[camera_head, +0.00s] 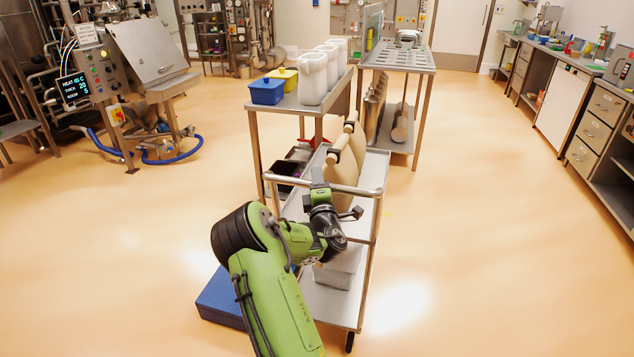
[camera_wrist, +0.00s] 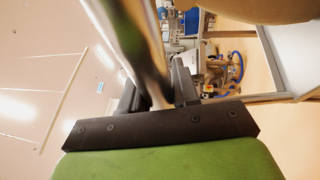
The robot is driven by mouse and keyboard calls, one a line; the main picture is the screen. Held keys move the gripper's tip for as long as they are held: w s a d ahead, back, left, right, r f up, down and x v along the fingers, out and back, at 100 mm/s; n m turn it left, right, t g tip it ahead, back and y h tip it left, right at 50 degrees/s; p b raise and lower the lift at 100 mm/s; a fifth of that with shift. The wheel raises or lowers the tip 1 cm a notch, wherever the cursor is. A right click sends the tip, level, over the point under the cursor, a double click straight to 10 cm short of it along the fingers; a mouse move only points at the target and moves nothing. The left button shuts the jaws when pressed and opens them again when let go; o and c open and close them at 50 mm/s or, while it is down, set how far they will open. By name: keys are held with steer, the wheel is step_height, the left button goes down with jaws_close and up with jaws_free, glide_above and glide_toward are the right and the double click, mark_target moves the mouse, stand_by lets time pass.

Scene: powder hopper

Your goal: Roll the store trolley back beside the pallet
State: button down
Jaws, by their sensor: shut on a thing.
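The store trolley (camera_head: 372,165) is a steel two-shelf cart in the middle of the head view. Tan sacks (camera_head: 347,165) stand on its top shelf, and a pale bin (camera_head: 342,270) sits on the lower shelf. My gripper (camera_head: 319,188) is at the trolley's near push bar, shut around it. In the wrist view the shiny bar (camera_wrist: 138,40) passes between the dark fingers of my gripper (camera_wrist: 158,88). A low blue block (camera_head: 222,299), perhaps the pallet, lies on the floor left of the trolley, partly hidden by my arm.
A steel table (camera_head: 287,103) with white jugs and blue and yellow tubs stands just beyond the trolley. A perforated-top table (camera_head: 397,58) is behind it. A machine with a blue hose (camera_head: 172,161) is at left, a bench (camera_head: 590,105) at right. Floor (camera_head: 480,230) right of the trolley is clear.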

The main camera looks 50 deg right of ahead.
steer(key=shift+a+f, duration=0.1)
steer(key=shift+f, duration=0.25)
steer(key=c, duration=1.2)
jaws_free()
steer(key=shift+o, duration=1.4)
steer(key=shift+a+r, duration=0.15)
steer(key=shift+r, duration=0.1)
steer(key=b+v, duration=0.4)
steer(key=v, duration=1.2)
steer(key=shift+r, duration=0.1)
